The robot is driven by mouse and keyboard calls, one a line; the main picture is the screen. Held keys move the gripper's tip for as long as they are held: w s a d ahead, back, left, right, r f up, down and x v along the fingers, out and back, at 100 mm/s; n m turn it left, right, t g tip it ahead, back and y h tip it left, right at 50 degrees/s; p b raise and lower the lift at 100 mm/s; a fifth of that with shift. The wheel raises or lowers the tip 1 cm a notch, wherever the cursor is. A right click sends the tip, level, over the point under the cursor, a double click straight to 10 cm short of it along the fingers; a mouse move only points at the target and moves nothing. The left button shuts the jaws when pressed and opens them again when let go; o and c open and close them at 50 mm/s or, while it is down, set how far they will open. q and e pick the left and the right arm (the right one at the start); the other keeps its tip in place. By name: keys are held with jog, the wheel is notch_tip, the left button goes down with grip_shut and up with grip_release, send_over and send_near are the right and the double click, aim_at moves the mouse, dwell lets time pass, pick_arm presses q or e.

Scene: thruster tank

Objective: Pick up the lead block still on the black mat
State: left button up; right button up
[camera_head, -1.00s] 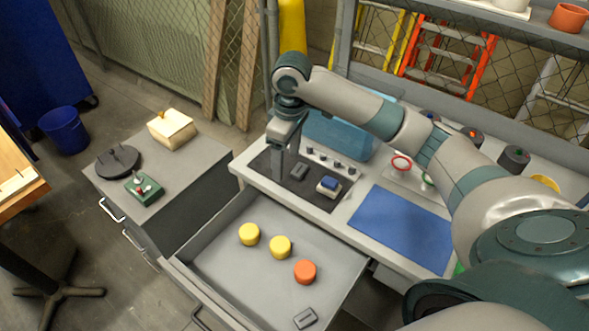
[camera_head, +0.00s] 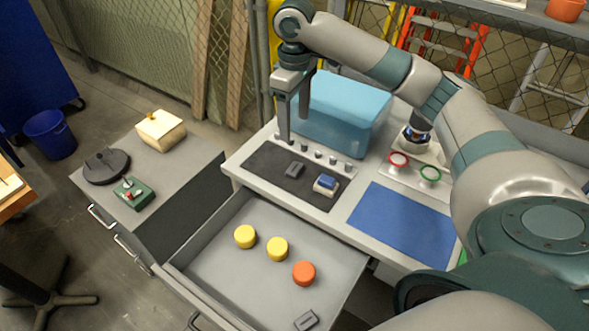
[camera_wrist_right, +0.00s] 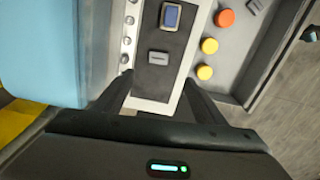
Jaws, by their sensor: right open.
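A small dark grey lead block (camera_head: 295,170) lies on the black mat (camera_head: 262,160), left of a device with a blue top (camera_head: 326,184). The block also shows in the right wrist view (camera_wrist_right: 158,58), ahead of the gap between the fingers. My right gripper (camera_head: 295,130) is open and empty, pointing down, above and behind the mat near the teal tank (camera_head: 345,110). It is clear of the block. Another grey block (camera_head: 306,320) lies in the open drawer at the front. My left gripper is not in view.
A row of small metal knobs (camera_head: 318,154) stands along the mat's back edge. The open drawer (camera_head: 220,265) also holds two yellow pucks (camera_head: 246,237) and an orange puck (camera_head: 304,273). A blue mat (camera_head: 402,225) lies clear at the right.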

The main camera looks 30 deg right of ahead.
jog(key=p, duration=0.3)
send_over(295, 168)
jog(key=f, duration=0.9)
jog(key=shift+s+a+f, duration=0.15)
jog(key=shift+s+f, duration=0.1)
jog(key=shift+f, duration=0.8)
jog(key=shift+w+f+p, duration=0.1)
jog(key=shift+f+p, duration=0.35)
jog(key=shift+f, duration=0.2)
notch_tip(295, 168, down, 3)
jog(key=shift+w+f+p, duration=0.1)
jog(key=shift+w+p, duration=0.05)
jog(key=shift+p, duration=0.45)
jog(key=shift+f, duration=0.35)
